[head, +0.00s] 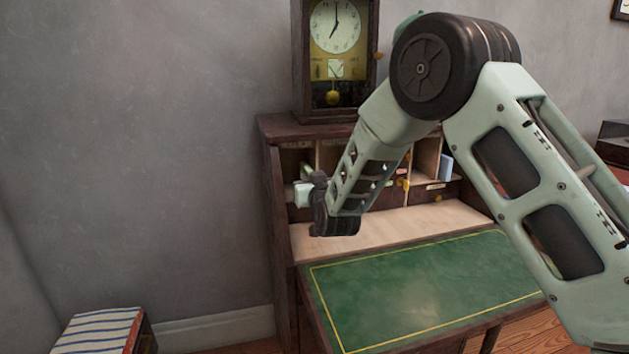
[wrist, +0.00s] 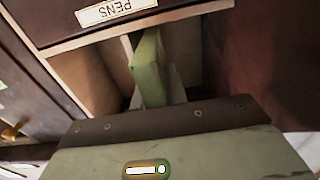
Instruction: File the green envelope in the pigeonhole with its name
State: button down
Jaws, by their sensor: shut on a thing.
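The green envelope (wrist: 150,68) shows in the wrist view as a narrow upright green slab seen nearly edge-on. My gripper (wrist: 160,98) is shut on it, with its body filling the bottom of that view and the fingers mostly hidden. The envelope reaches into a pigeonhole opening (wrist: 98,75) of the desk, between wooden side walls. No name label for this pigeonhole can be read.
A drawer label reading PENS (wrist: 116,11) appears upside down beside the opening. The desk (head: 420,290) has a clear green writing surface. A clock (head: 335,60) stands on top. A blue-white item (head: 446,168) sits in a right pigeonhole. A striped-top box (head: 100,330) stands at lower left.

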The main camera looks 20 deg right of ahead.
jog(key=c, duration=1.3)
grip_release()
jog(key=shift+d, duration=0.35)
jog(key=shift+f, duration=0.1)
jog(key=s, duration=1.1)
jog(key=s+a, duration=0.1)
jog(key=s, duration=0.5)
jog(key=shift+s+r, duration=0.2)
jog(key=shift+s, duration=0.1)
